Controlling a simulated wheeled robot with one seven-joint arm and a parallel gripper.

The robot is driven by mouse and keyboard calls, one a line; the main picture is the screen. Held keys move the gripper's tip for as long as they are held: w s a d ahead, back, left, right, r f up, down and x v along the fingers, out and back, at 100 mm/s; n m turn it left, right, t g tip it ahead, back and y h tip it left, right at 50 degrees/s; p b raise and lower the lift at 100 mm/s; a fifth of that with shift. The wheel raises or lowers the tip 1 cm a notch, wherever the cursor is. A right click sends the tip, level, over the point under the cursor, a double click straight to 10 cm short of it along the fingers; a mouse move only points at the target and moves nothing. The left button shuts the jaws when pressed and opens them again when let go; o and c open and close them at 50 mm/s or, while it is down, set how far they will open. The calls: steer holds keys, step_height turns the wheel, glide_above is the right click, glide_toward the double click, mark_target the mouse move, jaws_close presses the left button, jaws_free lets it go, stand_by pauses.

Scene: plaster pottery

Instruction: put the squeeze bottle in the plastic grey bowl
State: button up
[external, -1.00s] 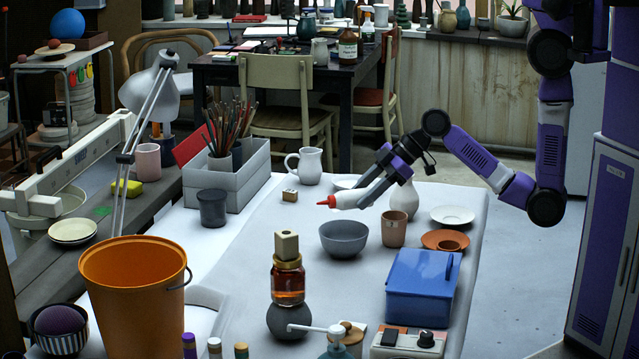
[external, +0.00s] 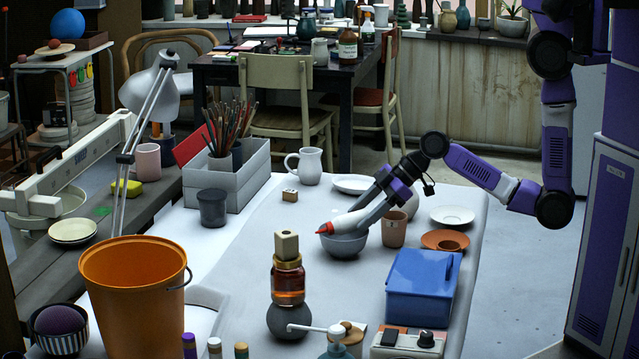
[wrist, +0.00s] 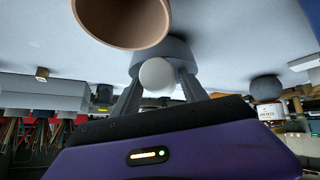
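The squeeze bottle (external: 346,222), white with a red nozzle, is held by my gripper (external: 364,216). It lies tilted, nozzle pointing left and a little down, over the grey bowl (external: 344,246) at the bowl's rim height or just above. I cannot tell whether it touches the rim. In the wrist view the bottle's round white end (wrist: 157,75) sits between the two dark fingers of my gripper (wrist: 160,88). The grey bowl (wrist: 172,48) shows behind it, partly hidden. The bowl's inside is mostly covered by the bottle in the external view.
A terracotta cup (external: 394,230) stands close right of the bowl, and a pale vase (external: 411,205) is behind the cup, partly hidden by my arm. A blue box (external: 420,290) and a jar stack (external: 288,284) stand nearer the camera. The table left of the bowl is clear.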

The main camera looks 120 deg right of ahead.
steer(key=shift+o, duration=0.6)
